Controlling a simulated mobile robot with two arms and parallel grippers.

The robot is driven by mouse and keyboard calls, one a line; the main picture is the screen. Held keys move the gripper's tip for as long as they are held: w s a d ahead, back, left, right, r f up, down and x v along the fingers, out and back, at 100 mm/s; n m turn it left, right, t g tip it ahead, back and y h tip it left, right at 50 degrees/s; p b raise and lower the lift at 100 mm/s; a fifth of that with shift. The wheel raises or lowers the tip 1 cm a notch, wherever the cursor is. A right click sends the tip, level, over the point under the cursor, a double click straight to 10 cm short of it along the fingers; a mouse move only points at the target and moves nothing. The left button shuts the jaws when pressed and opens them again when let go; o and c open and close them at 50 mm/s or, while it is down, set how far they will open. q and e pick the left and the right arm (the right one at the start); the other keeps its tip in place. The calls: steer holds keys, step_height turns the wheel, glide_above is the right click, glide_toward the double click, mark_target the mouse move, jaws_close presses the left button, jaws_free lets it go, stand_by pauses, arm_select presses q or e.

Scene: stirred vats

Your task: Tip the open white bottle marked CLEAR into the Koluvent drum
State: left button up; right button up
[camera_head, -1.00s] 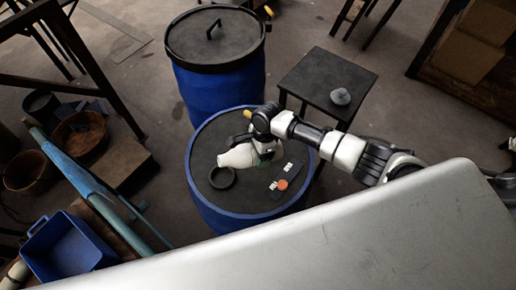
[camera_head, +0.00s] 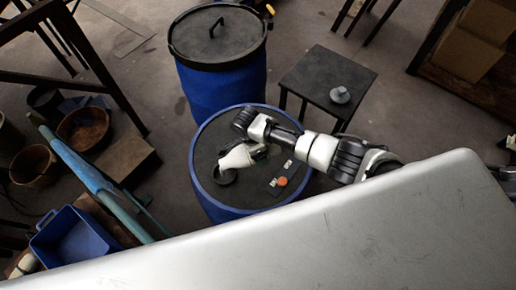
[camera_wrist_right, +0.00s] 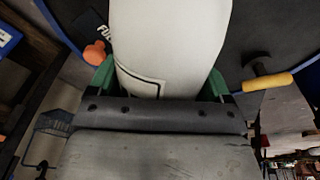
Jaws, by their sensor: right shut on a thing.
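The white bottle (camera_head: 236,157) is held by my right gripper (camera_head: 258,152) above the front blue drum (camera_head: 208,202). It is tilted, with its narrow end toward the lower left, at a black ring (camera_head: 223,176) on the dark drum top. Whether anything flows out cannot be seen. In the right wrist view the gripper's green fingers (camera_wrist_right: 158,82) are on both sides of the white bottle (camera_wrist_right: 170,40), with part of a black-outlined label showing. The drum's name cannot be read. My left gripper is not in view.
An orange cap-like piece (camera_head: 282,181) lies near small white labels on the drum top. A second blue drum (camera_head: 222,85) with a closed black lid stands behind. A dark stool (camera_head: 312,80) with a grey object (camera_head: 340,95) is at right. A blue bin (camera_head: 75,238) is at lower left.

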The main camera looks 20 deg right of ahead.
steer(key=shift+a+r+h, duration=0.2)
steer(key=shift+r+h, duration=0.1)
steer(key=shift+r, duration=0.1)
steer(key=shift+a+r+h, duration=0.3)
steer(key=shift+r+h, duration=0.2)
steer(key=shift+h, duration=0.05)
steer(key=shift+a+r+h, duration=0.25)
steer(key=shift+r+h, duration=0.25)
steer(key=shift+h, duration=0.05)
stand_by(1.2)
